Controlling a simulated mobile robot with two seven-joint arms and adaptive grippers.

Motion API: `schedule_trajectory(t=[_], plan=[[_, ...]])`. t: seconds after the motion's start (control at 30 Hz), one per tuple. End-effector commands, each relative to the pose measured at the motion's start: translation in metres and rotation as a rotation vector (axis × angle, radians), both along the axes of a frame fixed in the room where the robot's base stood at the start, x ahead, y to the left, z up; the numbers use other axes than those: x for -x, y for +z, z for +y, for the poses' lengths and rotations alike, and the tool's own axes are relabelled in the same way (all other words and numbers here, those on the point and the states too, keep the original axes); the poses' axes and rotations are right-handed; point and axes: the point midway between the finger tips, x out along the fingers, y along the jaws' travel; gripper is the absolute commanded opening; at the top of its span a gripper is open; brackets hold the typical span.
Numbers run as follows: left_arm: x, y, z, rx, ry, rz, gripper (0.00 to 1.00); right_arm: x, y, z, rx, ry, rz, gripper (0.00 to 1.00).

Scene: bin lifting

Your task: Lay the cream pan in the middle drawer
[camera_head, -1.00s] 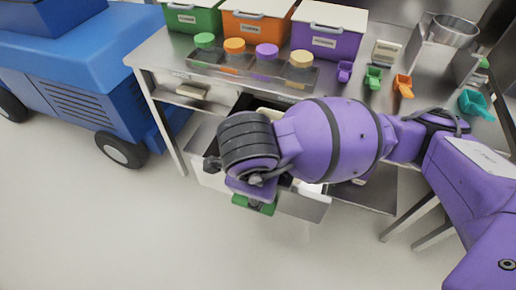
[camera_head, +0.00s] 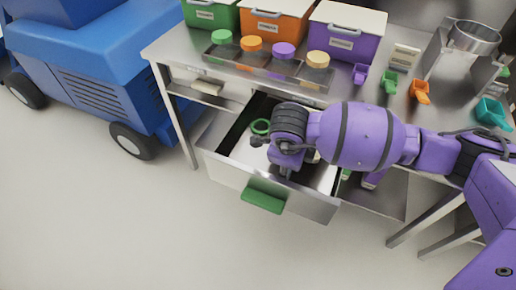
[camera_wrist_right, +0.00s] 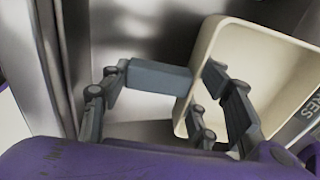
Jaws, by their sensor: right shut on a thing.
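The cream pan (camera_wrist_right: 262,62) shows in the right wrist view as a square, high-walled pan. My right gripper (camera_wrist_right: 195,82) is shut on its near wall, with one finger outside and the others inside. In the head view my right gripper (camera_head: 285,168) points down over the inside of an open metal drawer (camera_head: 232,176) with a green handle (camera_head: 264,196). The gripper and wrist hide most of the pan there, so I cannot tell whether it touches the drawer floor. My left gripper is not in view.
Above is a steel counter (camera_head: 190,45) with lidded bins, a rack of jars (camera_head: 265,66) and several coloured scoops. A blue vehicle (camera_head: 85,70) stands at left. The floor in front is clear.

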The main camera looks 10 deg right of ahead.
Motion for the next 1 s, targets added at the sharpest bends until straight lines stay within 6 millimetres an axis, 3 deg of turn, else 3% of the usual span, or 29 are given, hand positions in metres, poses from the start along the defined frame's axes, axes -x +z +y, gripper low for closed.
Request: schedule_trajectory(t=[0.07,0.33,0.5,0.93,0.97,1.0], plan=[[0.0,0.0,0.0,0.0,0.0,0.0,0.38,-0.001,-0.012,-0.003,-0.001,-0.005,0.01,0.3],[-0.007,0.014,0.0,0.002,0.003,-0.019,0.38,-0.014,-0.005,-0.01,-0.174,-0.009,0.254,0.3],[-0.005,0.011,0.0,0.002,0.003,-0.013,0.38,-0.01,-0.033,-0.008,-0.17,-0.002,0.255,0.3],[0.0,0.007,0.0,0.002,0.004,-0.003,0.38,-0.011,-0.039,-0.009,-0.168,-0.001,0.252,0.3],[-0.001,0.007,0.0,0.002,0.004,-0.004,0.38,-0.011,-0.039,-0.009,-0.168,-0.001,0.253,0.58],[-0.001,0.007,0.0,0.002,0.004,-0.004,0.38,-0.011,-0.038,-0.009,-0.168,-0.001,0.252,0.64]])
